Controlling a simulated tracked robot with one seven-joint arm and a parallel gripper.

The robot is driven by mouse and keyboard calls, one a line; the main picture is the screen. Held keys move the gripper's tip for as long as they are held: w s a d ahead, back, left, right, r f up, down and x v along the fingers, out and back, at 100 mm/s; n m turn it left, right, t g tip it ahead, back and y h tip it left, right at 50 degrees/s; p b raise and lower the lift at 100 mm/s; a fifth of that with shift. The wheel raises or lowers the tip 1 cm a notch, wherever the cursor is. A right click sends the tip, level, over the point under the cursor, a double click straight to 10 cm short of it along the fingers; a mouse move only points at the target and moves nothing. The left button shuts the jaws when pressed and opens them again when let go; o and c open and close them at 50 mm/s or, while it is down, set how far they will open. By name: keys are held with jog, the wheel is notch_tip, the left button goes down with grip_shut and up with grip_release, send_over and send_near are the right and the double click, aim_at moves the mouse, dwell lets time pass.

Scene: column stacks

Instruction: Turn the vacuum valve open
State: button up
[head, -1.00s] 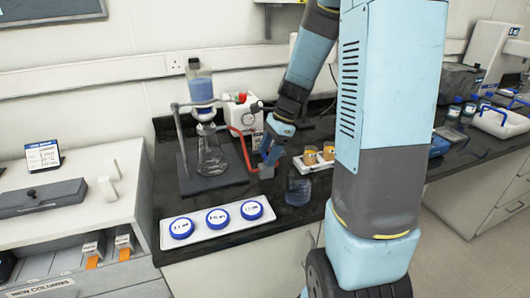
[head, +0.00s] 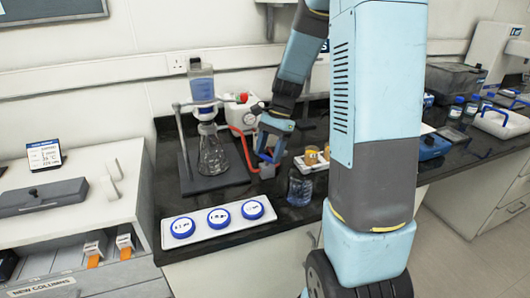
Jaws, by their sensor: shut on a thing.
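The vacuum valve (head: 267,171) appears as a small grey block on the dark bench, at the lower end of a red hose (head: 241,149). My gripper (head: 269,156) points down at it from above and is shut, apparently on the valve's handle. The handle is hidden between the blue fingers, so its angle cannot be told. A clear flask (head: 212,156) stands left of the valve, under a column with blue filling (head: 202,89). The hose runs from near the flask's top.
A white unit with a red knob (head: 243,97) stands behind the valve. A rack with orange-brown jars (head: 311,155) and a clear bottle (head: 299,188) stand close on the right. A white tray (head: 212,236) with three blue-rimmed discs lies in front.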

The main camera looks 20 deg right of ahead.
jog(key=n, duration=0.2)
jog(key=n+g+h, duration=0.1)
jog(key=n, duration=0.3)
jog(key=shift+w+a+n+g+h, duration=0.1)
jog(key=shift+w+n+g+h, duration=0.2)
jog(key=shift+g+h, duration=0.1)
jog(key=n, duration=0.2)
jog(key=n+h, duration=0.1)
jog(key=n, duration=0.1)
jog(key=n+h, duration=0.1)
jog(key=n, duration=0.1)
jog(key=shift+a+g, duration=0.25)
jog(key=shift+g, duration=0.05)
jog(key=o, duration=1.1)
jog(key=shift+c, duration=0.2)
jog(key=v, duration=1.3)
jog(key=shift+w+a+r, duration=0.15)
jog(key=shift+w+r, duration=0.1)
